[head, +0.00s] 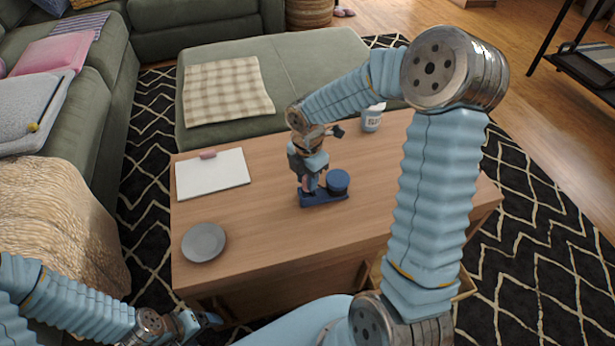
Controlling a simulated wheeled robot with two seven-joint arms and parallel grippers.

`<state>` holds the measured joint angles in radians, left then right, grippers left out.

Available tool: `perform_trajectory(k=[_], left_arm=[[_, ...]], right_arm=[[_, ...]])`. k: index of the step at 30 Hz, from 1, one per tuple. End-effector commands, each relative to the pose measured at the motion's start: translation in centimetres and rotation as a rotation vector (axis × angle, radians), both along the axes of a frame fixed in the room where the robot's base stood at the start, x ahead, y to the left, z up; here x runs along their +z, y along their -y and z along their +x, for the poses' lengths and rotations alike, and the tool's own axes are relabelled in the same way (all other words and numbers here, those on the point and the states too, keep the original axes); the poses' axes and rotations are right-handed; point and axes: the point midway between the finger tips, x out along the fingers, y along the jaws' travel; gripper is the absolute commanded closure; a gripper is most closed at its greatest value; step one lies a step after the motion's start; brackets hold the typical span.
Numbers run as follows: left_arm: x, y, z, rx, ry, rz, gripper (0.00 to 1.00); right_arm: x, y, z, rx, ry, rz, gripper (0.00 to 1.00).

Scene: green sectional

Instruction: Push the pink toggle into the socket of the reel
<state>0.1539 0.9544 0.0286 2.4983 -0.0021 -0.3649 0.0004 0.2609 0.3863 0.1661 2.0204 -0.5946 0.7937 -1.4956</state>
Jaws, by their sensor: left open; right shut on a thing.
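The blue reel (338,181) stands on the wooden table, a round drum at the right end of a flat dark blue base. My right gripper (309,182) points down over the left end of that base and is shut. A little pink shows between its fingers, which I take to be the pink toggle (306,183). The fingers hide most of it, and the socket is hidden too. I cannot tell whether the toggle is in the socket or just above it. My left gripper (208,319) is open and empty, low in front of the table's front edge.
On the table (265,235) are a white clipboard (212,176) with a pinkish clip, a grey plate (204,242) at front left and a blue-and-white jar (371,119) at the back. Green seating (300,70) borders the far side. Table right of the reel is clear.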

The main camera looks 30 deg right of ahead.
Motion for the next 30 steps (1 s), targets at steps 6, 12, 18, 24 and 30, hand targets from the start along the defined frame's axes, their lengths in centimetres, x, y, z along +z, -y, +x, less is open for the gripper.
perform_trajectory(k=[6,12,18,24,30], left_arm=[[0.28,0.0,0.0,0.0,0.0,0.0,0.18],[0.24,0.0,0.0,0.0,0.0,0.0,0.18],[0.24,0.0,0.0,0.0,0.0,0.0,0.18],[0.53,0.0,0.0,0.0,0.0,0.0,0.18],[0.47,0.0,0.0,0.0,0.0,0.0,0.18]], right_arm=[[0.09,0.0,0.0,0.0,0.0,0.0,1.0],[0.0,0.0,0.01,0.0,0.0,0.0,1.0],[0.0,0.0,0.01,0.0,0.0,0.0,1.0],[0.09,-0.01,0.0,0.0,0.0,0.0,1.0],[0.0,0.0,0.0,0.0,0.0,0.0,1.0]])
